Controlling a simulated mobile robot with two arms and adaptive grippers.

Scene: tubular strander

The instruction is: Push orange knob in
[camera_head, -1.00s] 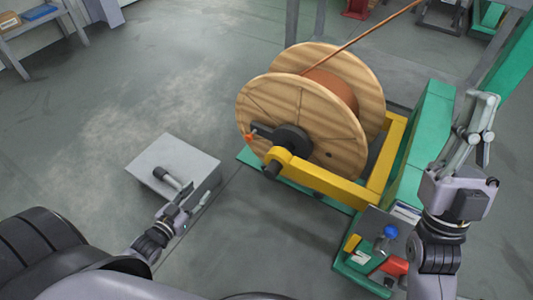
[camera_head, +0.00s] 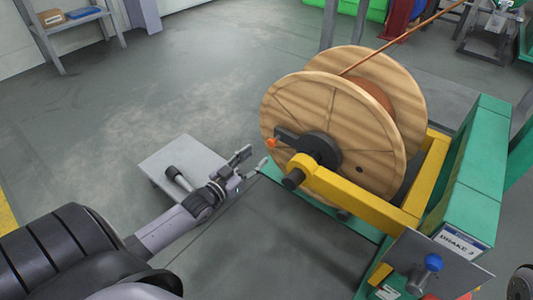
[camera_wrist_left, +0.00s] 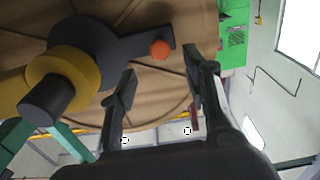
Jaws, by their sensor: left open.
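The orange knob (camera_head: 271,143) sits at the end of a dark crank arm (camera_head: 287,135) on the hub of a wooden cable reel (camera_head: 277,95). In the left wrist view the orange knob (camera_wrist_left: 160,49) shows between the fingers and beyond their tips. My left gripper (camera_head: 252,160) is open and empty, a little below and left of the knob, with no contact visible. Its fingers (camera_wrist_left: 160,65) are spread apart in the wrist view. My right gripper is out of view.
A yellow arm (camera_head: 355,188) and dark shaft end (camera_head: 292,180) stick out right of the knob. A grey box (camera_head: 165,152) stands below my left gripper. A panel with a blue knob (camera_head: 433,262) is at lower right.

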